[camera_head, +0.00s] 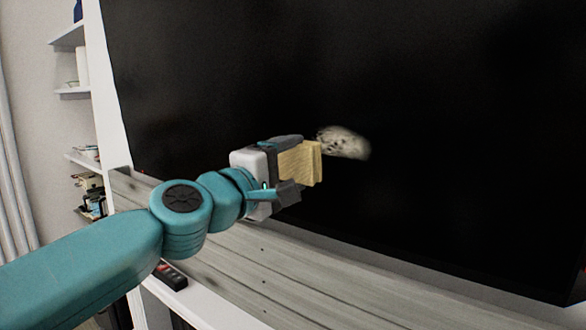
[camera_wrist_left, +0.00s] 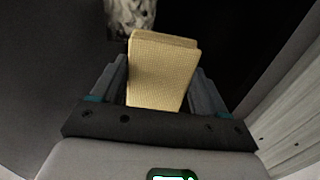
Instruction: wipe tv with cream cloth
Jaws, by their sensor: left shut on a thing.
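The TV (camera_head: 420,90) is a large black screen that fills most of the head view. A pale, speckled smudge (camera_head: 345,143) shows on the screen, just right of the cloth. It also shows in the left wrist view (camera_wrist_left: 130,15), partly behind the cloth. My left gripper (camera_head: 298,172) is shut on the folded cream cloth (camera_head: 303,163) in front of the screen. In the left wrist view the cloth (camera_wrist_left: 161,75) stands up between the two fingers. I cannot tell whether the cloth touches the screen. My right gripper is in neither view.
A grey wooden ledge (camera_head: 330,270) runs below the screen, under my left arm. A dark remote-like object (camera_head: 171,276) lies on a white surface at the lower left. White wall shelves (camera_head: 72,91) with small items stand at the left.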

